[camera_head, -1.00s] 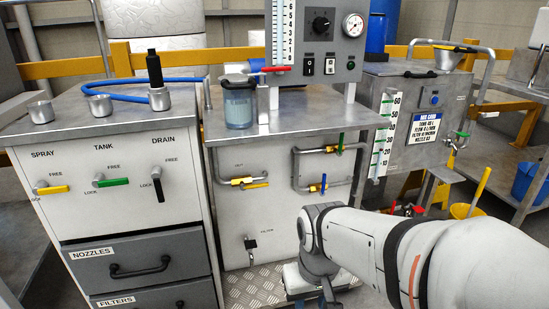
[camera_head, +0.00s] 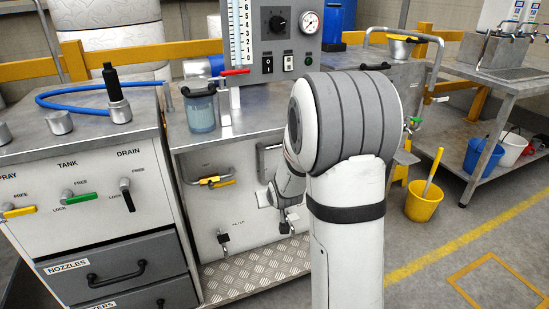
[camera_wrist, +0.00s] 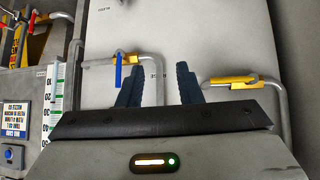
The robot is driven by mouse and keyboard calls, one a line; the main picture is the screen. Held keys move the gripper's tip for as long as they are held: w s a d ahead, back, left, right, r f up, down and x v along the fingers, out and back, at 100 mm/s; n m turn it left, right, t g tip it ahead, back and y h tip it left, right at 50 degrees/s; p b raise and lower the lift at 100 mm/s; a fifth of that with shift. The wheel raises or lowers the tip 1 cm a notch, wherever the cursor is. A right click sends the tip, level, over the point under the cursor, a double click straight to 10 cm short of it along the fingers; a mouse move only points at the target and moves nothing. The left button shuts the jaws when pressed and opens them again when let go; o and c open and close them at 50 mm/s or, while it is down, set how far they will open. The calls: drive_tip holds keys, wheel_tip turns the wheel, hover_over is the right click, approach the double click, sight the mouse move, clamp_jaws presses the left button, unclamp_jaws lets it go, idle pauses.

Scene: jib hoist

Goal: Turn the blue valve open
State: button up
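The blue valve (camera_wrist: 118,70) shows in the wrist view as a slim blue handle on a yellow-bodied fitting on a grey pipe against the white panel. The handle runs across the fitting's line, up and down in the picture. In the head view my arm hides it. My gripper (camera_wrist: 158,80) has its two dark fingers spread apart, with nothing between them but panel and pipe behind. The blue handle lies just left of the left finger in the picture; I cannot tell the depth gap. In the head view my gripper (camera_head: 284,213) is partly hidden in front of the cabinet.
A yellow-handled valve (camera_wrist: 230,82) is on another pipe, right of my fingers in the wrist view. A glass jar (camera_head: 201,108) stands on the bench above. A yellow bucket (camera_head: 422,203) stands on the floor at right. A checker plate (camera_head: 245,277) lies below the cabinet.

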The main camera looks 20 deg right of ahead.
drive_tip(key=w+d+f+t+p, duration=0.1)
drive_tip(key=w+d+t, duration=0.2)
drive_tip(key=w+d, duration=0.1)
drive_tip(key=w+d+f+t+h+p, duration=0.1)
drive_tip(key=w+d+f+t+p, duration=0.1)
drive_tip(key=w, duration=0.5)
drive_tip(key=w+d+f+t+p, duration=0.1)
drive_tip(key=w+d+t+p, duration=0.1)
drive_tip(key=w+d+t, duration=0.2)
drive_tip(key=shift+w+d+f+m, duration=0.2)
drive_tip(key=shift+w+d+m, duration=0.2)
drive_tip(key=shift+w+d, duration=0.9)
drive_tip(key=shift+s, duration=0.15)
clamp_jaws()
